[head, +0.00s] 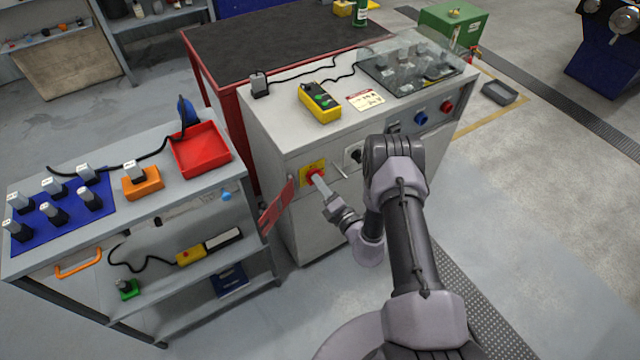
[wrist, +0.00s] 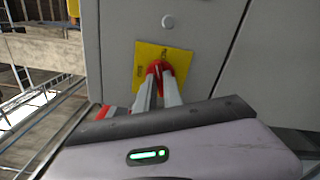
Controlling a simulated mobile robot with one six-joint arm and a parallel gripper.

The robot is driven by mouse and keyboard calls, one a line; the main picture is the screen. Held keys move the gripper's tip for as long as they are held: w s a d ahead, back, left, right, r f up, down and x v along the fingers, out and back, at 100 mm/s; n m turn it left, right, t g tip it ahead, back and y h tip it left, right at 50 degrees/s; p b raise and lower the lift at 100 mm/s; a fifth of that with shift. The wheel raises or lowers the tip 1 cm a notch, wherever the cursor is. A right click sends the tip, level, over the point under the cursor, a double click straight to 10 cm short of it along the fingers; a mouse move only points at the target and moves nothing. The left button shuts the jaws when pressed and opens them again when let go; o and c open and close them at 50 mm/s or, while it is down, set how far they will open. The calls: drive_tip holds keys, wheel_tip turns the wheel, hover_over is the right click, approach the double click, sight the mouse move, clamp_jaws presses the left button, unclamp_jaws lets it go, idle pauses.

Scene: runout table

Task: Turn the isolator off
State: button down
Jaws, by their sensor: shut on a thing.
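The isolator is a red rotary handle on a yellow plate (head: 309,172) on the front of the grey cabinet, at its left end. In the wrist view the yellow plate (wrist: 150,66) looks tilted, with the red handle (wrist: 158,68) at its middle. My gripper (head: 317,178) reaches the handle from the front right. In the wrist view my gripper (wrist: 159,80) has its two pale fingers closed on the red handle. The fingers hide part of the handle and the plate's lower markings.
A red tag or flap (head: 277,206) hangs beside the cabinet's left corner. A grey cart with a red tray (head: 200,150) stands close on the left. Further knobs, one blue (head: 421,118) and one red (head: 447,106), sit along the cabinet front. Open floor lies to the right.

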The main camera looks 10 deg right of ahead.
drive_tip(key=n+b, duration=0.1)
drive_tip(key=n, duration=1.2)
idle(0.5)
drive_tip(key=c, duration=1.5)
unclamp_jaws()
drive_tip(key=p+v, duration=0.5)
drive_tip(key=v, duration=1.2)
drive_tip(key=shift+s, duration=0.25)
